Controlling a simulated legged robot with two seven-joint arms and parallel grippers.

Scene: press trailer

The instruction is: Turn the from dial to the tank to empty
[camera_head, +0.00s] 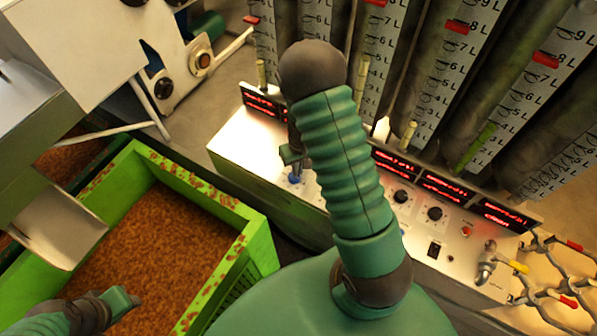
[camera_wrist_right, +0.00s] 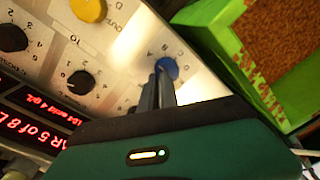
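A blue dial (camera_head: 294,178) sits near the left end of the light control panel (camera_head: 237,143). It also shows in the right wrist view (camera_wrist_right: 168,67), with letters printed around it. My right gripper (camera_wrist_right: 160,80) points at it, its two dark fingers close together and their tips at the dial. Whether they pinch it is unclear. In the head view my right arm covers part of the panel. A yellow dial (camera_wrist_right: 90,9) shows in the right wrist view. My left gripper (camera_head: 125,300) is at the lower left, over the green crate; its opening is unclear.
Black dials (camera_head: 401,196) and red displays (camera_head: 447,187) line the panel. Tall scaled tanks (camera_head: 452,45) stand behind it. A green crate (camera_head: 262,245) of brown material stands left of the panel. A metal tap (camera_head: 487,262) is at the panel's right end.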

